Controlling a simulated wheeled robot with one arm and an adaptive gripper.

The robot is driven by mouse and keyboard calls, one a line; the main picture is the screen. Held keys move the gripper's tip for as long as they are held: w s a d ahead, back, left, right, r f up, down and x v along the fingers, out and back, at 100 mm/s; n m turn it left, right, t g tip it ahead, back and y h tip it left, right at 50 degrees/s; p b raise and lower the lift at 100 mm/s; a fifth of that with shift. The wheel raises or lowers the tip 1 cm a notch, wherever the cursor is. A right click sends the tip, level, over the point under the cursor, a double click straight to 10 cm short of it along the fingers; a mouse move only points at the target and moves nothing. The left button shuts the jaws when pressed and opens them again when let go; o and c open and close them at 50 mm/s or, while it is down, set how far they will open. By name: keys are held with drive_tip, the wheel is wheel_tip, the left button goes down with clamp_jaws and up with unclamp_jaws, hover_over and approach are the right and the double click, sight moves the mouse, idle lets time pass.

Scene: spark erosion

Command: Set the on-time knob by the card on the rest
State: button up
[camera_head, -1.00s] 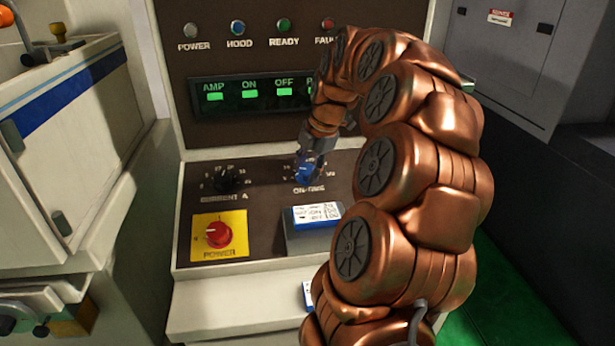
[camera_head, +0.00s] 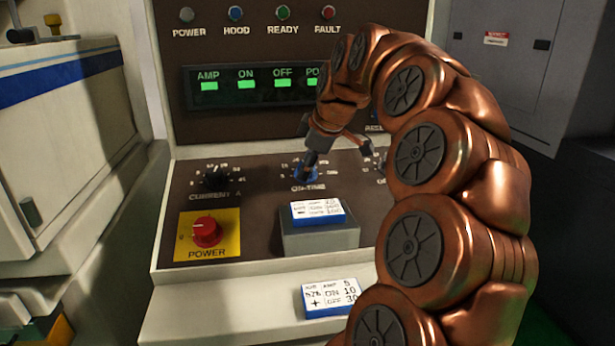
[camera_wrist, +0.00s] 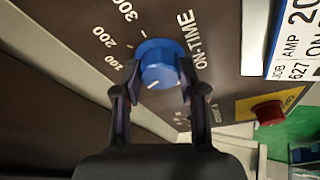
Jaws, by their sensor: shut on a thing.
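The blue on-time knob (camera_head: 305,174) is on the sloping dark panel. My gripper (camera_head: 309,165) reaches down onto it. In the wrist view the two fingers of my gripper (camera_wrist: 153,88) are shut on the sides of the knob (camera_wrist: 160,62). A white mark shows on its lower edge, and printed numbers such as 200 and 300 curve around it. A blue-edged white card (camera_head: 318,211) lies on the grey rest (camera_head: 320,240). Part of this card also shows in the wrist view (camera_wrist: 298,40), with "AMP 20" and "627" legible; its ON value is cut off.
A second card (camera_head: 331,298) lies on the pale ledge (camera_head: 220,310) below the panel. The black current knob (camera_head: 216,179) and the red power knob (camera_head: 206,231) are to the left. The display (camera_head: 255,90) stands above. My arm covers the right side of the panel.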

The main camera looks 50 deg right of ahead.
drive_tip(key=m+b, duration=0.1)
drive_tip(key=m, duration=0.1)
drive_tip(key=m+b, duration=0.1)
drive_tip(key=m, duration=0.1)
drive_tip(key=m+h+b, duration=0.1)
drive_tip(key=b, duration=0.1)
drive_tip(key=shift+f+m, duration=0.25)
drive_tip(key=shift+m, duration=0.15)
drive_tip(key=m+h+b, duration=0.1)
drive_tip(key=m, duration=0.2)
drive_tip(key=m+b, duration=0.1)
drive_tip(key=m, duration=0.1)
drive_tip(key=shift+a+r+m+h, duration=0.1)
drive_tip(key=shift+m+h, duration=0.3)
drive_tip(key=m+g+h+b, duration=0.1)
drive_tip(key=m, duration=0.4)
drive_tip(key=shift+r+m+b, duration=0.1)
drive_tip(key=shift+m+b, duration=0.2)
drive_tip(key=shift+b, duration=0.1)
drive_tip(key=m+g, duration=0.1)
drive_tip(key=m, duration=0.4)
drive_tip(key=shift+w+m+h, duration=0.1)
drive_tip(key=shift+m+h, duration=0.2)
drive_tip(key=shift+m, duration=0.1)
drive_tip(key=shift+a, duration=0.1)
drive_tip(key=o, duration=1.1)
drive_tip(key=shift+o, duration=0.2)
drive_tip(key=shift+r, duration=0.1)
